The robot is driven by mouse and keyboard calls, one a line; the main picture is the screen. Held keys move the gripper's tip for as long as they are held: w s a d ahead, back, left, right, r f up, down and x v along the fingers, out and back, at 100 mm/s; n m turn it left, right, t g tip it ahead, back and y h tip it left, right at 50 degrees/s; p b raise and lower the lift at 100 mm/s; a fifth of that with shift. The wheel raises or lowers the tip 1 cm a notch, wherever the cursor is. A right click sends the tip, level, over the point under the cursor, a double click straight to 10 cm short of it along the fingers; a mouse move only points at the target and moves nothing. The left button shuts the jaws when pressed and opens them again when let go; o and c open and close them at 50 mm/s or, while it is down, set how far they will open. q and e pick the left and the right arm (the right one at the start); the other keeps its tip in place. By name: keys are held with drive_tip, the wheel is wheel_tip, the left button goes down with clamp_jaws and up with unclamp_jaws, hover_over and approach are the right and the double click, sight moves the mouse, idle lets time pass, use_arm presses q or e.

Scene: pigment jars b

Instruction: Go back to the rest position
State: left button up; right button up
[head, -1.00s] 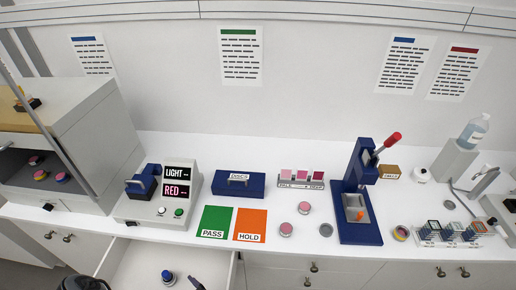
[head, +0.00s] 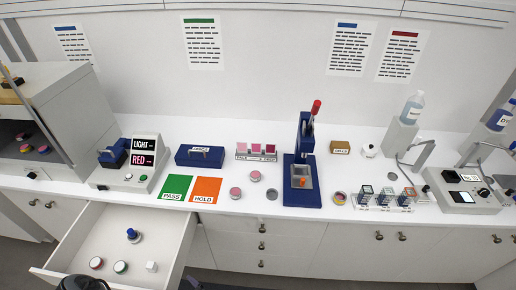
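Only small dark parts of my own body show at the bottom edge of the head view: a rounded dark part at the bottom left and a thin dark tip, perhaps of my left gripper (head: 190,284), just right of the open drawer. The frame cuts it off, so its opening and anything in it cannot be told. My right gripper is not in view. The drawer (head: 178,262) is pulled out below the counter (head: 225,203). In it are a blue-topped piece (head: 133,235), a pink-topped jar (head: 96,263), a green-topped jar (head: 121,267) and a white cube (head: 151,266).
On the counter stand a LIGHT/RED display device (head: 144,151), a blue case (head: 199,156), green PASS (head: 174,188) and orange HOLD (head: 206,190) mats, loose jars (head: 235,192), a blue press (head: 303,170) with a red-knobbed lever and a jar rack (head: 385,198). A cabinet (head: 75,110) stands left.

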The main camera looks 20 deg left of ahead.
use_arm(q)
drive_tip(key=s+d+f+g+h+b, duration=0.2)
drive_tip(key=s+d+f, duration=0.35)
drive_tip(key=s, duration=0.25)
drive_tip(key=s+d+f+g+h+b, duration=0.2)
drive_tip(key=s+d+f, duration=0.2)
drive_tip(key=s+d, duration=0.4)
drive_tip(key=s+d+r+n+g+h+b, duration=0.1)
drive_tip(key=s+d+n+h+b, duration=0.15)
drive_tip(key=d, duration=0.35)
drive_tip(key=s+d+r+n+g+h+b, duration=0.1)
drive_tip(key=d+r+n+g+h, duration=0.1)
drive_tip(key=d+n+h, duration=0.3)
drive_tip(key=w+a+r+n+t+h+b, duration=0.2)
drive_tip(key=w+a+r+n+t, duration=0.4)
drive_tip(key=w+a+r+n, duration=0.65)
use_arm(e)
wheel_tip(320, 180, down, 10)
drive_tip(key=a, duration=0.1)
use_arm(q)
wheel_tip(320, 180, up, 23)
drive_tip(key=p, duration=2.3)
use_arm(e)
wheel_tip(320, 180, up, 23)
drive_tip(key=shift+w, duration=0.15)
use_arm(q)
drive_tip(key=shift+w+y, duration=0.1)
drive_tip(key=shift+y, duration=0.15)
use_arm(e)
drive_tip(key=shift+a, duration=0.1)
